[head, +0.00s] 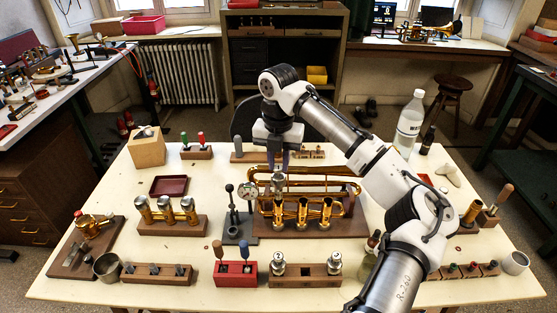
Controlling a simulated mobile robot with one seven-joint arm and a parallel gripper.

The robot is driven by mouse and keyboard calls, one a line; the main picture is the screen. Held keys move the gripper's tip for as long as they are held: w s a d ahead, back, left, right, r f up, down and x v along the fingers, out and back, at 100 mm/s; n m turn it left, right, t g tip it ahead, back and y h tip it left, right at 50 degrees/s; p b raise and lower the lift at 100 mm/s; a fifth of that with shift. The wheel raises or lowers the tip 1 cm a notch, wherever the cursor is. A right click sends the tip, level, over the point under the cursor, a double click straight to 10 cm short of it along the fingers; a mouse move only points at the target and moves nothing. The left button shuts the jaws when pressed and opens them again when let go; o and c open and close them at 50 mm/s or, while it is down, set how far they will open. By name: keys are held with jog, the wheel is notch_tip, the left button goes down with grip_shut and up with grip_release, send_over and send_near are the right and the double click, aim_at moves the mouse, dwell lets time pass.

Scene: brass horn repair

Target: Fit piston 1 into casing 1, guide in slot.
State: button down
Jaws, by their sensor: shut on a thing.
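The brass horn (345,207) stands on a wooden base (330,229) at the middle of the table, with three casings upright in a row at its front. My gripper (278,166) points down over the left part of the horn, shut on a silvery piston, piston 1 (278,183). The piston hangs upright, roughly in line with the leftmost casing, casing 1 (278,211). Whether its lower end is above or inside the casing is too small to tell. The guide and slot cannot be made out. Two other pistons (278,263) (334,262) stand in a front wooden rack.
A dial gauge (247,192) and a dark lever stand (232,225) are close to the horn's left. A gold-and-silver valve block (166,213) is further left. A tall bottle (409,124) stands at back right. My arm covers the table's right side.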

aim_at(279, 177)
jog(key=shift+f, duration=0.3)
jog(key=shift+f+b, duration=1.35)
jog(key=shift+f, duration=1.65)
jog(key=c, duration=1.2)
grip_release()
jog(key=shift+o, duration=0.2)
notch_tip(279, 177, up, 14)
jog(key=shift+f+b, duration=0.1)
jog(key=shift+b, duration=0.55)
